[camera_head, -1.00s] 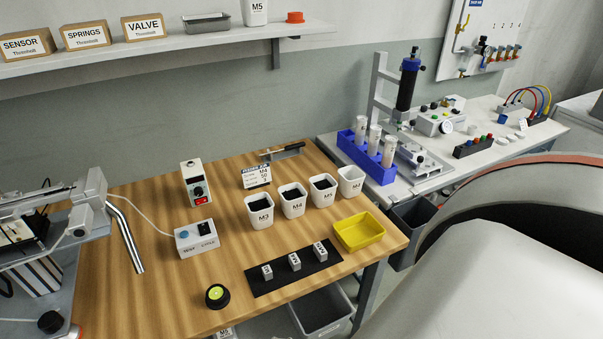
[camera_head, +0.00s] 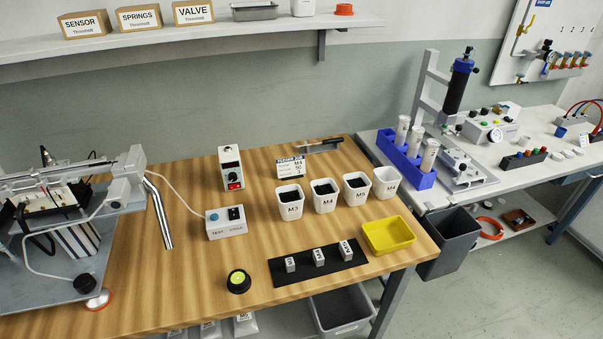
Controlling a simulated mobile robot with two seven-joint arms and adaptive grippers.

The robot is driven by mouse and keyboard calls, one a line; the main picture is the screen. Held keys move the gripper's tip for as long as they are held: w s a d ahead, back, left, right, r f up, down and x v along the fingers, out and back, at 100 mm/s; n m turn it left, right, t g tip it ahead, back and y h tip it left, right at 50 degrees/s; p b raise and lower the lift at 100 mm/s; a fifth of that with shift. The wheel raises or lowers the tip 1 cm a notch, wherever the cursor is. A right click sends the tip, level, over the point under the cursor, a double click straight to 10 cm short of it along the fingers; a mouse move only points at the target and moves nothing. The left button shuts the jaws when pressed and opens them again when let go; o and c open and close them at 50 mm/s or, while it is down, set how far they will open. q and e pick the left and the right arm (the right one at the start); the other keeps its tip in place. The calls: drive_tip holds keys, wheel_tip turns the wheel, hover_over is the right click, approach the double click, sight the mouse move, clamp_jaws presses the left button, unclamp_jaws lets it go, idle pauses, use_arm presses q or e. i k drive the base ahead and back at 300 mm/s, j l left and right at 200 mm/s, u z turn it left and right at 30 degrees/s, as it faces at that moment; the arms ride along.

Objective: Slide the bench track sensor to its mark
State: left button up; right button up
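A metal track (camera_head: 75,172) runs along the top of a bench rig at the left edge of the view, ending in a grey block (camera_head: 130,160). A small dark upright part (camera_head: 46,156) stands by the track. I cannot tell whether it is the sensor, and I cannot make out a mark. The rig's left end is cut off by the frame. Neither of my grippers is in view.
The wooden bench (camera_head: 190,290) holds a test box (camera_head: 227,228), a power unit (camera_head: 231,172), white bins (camera_head: 325,198), a yellow tray (camera_head: 388,235), a black strip (camera_head: 318,263) and a round button (camera_head: 239,281). Bare wood lies between rig and button. A shelf (camera_head: 200,45) hangs above.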

sight(41, 183)
drive_tip(key=u, duration=1.55)
